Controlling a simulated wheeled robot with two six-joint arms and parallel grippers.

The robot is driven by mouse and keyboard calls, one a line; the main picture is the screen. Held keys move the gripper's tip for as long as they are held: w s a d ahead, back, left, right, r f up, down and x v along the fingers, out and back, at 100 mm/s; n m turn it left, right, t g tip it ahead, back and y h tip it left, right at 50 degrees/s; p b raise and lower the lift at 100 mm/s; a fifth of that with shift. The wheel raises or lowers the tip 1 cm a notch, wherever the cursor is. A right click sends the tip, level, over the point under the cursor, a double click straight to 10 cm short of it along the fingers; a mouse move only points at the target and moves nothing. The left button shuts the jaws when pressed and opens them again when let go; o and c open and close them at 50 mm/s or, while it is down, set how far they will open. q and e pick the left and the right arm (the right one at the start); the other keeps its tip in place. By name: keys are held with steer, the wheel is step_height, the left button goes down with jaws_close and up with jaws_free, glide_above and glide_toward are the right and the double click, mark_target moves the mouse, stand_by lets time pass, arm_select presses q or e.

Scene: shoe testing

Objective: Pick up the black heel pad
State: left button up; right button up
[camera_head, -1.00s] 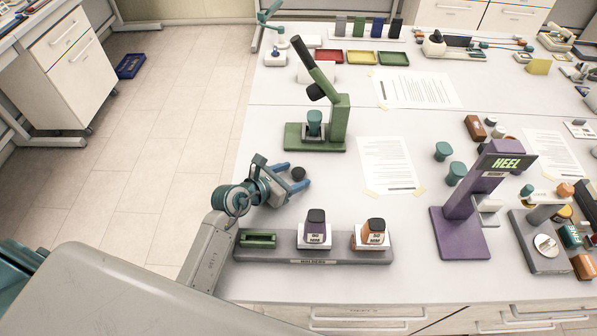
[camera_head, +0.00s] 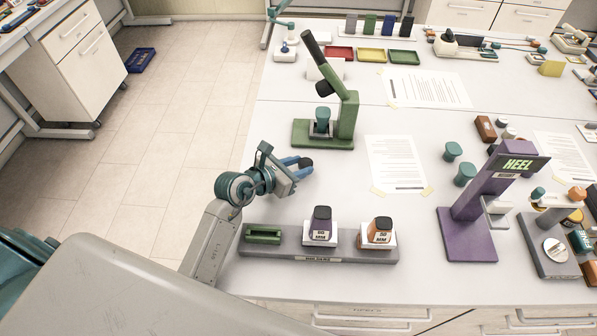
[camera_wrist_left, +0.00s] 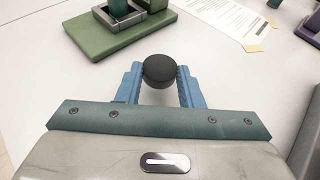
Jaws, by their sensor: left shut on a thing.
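The black heel pad (camera_head: 306,162) is a small, dark, rounded piece. It sits between the blue fingertips of my left gripper (camera_head: 299,166), left of the paper sheet and in front of the green press. In the left wrist view the heel pad (camera_wrist_left: 160,71) shows as a dark disc with a fingertip touching each side. The left gripper (camera_wrist_left: 159,78) is shut on it. I cannot tell whether the pad touches the table or is slightly above it. My right gripper is not in view.
The green press (camera_head: 345,120) stands behind the gripper. A grey holder (camera_head: 345,250) with a purple block (camera_head: 321,219) and an orange block (camera_head: 380,229) lies in front. The purple HEEL stand (camera_head: 468,215) is at right. Bare table lies around the gripper.

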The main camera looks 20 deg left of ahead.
arm_select(q)
steer(key=f+b+v, duration=0.1)
steer(key=v, duration=0.3)
steer(key=f+b+v, duration=0.1)
steer(key=v, duration=0.4)
steer(key=s+a+f+b+v, duration=0.1)
steer(key=v, duration=0.3)
steer(key=shift+s+a+r, duration=0.1)
steer(key=shift+s+a, duration=0.05)
steer(key=shift+s, duration=0.1)
steer(key=shift+f+v, duration=0.25)
steer(key=shift+v, duration=0.8)
steer(key=shift+s+a, duration=0.1)
